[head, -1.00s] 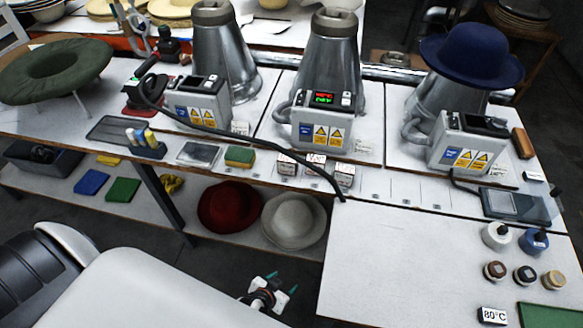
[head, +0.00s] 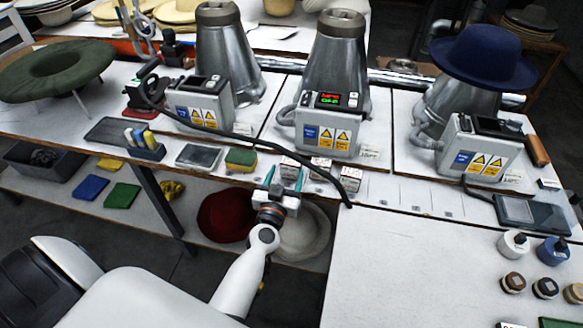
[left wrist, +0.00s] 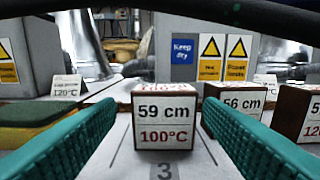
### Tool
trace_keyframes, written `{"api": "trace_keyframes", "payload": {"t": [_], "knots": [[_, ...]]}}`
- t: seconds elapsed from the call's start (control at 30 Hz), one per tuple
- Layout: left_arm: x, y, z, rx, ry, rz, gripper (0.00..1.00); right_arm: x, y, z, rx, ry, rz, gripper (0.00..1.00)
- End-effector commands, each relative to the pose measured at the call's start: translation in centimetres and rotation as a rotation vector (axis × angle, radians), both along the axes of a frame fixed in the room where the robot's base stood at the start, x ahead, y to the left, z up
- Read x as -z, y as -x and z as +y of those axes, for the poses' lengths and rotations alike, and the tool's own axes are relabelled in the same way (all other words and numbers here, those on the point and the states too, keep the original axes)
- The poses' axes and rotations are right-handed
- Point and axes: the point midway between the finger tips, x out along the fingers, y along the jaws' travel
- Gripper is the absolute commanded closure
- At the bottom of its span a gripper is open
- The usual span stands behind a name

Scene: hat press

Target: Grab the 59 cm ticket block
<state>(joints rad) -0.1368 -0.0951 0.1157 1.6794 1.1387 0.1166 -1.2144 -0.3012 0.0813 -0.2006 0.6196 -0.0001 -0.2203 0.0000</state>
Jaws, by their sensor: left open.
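The 59 cm ticket block (left wrist: 164,120) is a small brown block with a white face reading "59 cm" and "100°C". It stands upright on the bench just ahead of my left gripper, centred between the teal fingers in the left wrist view. In the head view the block (head: 289,165) is partly hidden by my left gripper (head: 285,178). That gripper is open and empty, its fingers pointing at the block from the front edge. My right gripper is not in view.
The 56 cm block (left wrist: 238,106) stands close on the right, with another block (left wrist: 298,115) beyond. A green-and-yellow sponge (head: 240,159) lies left. A black hose (head: 250,142) arcs over the bench just behind and above the blocks. Metal cones with control boxes (head: 327,132) stand behind.

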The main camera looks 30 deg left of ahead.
Motion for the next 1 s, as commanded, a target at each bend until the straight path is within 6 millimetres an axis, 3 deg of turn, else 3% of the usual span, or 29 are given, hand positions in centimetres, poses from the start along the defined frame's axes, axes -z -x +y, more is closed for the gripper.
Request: {"api": "trace_keyframes", "payload": {"t": [0.27,0.53,0.83,1.0], "knots": [[0.0,-2.4,0.5,0.001,0.000,0.000,0.38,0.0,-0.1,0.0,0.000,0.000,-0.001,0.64],[0.0,-6.1,1.1,0.001,-0.001,0.001,0.38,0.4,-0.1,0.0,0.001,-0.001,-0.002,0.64],[0.0,-6.6,1.2,0.001,0.000,0.002,0.38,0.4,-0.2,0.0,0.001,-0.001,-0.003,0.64],[0.0,-6.6,1.2,0.001,0.000,0.002,0.64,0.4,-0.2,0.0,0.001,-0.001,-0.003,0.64]]}}
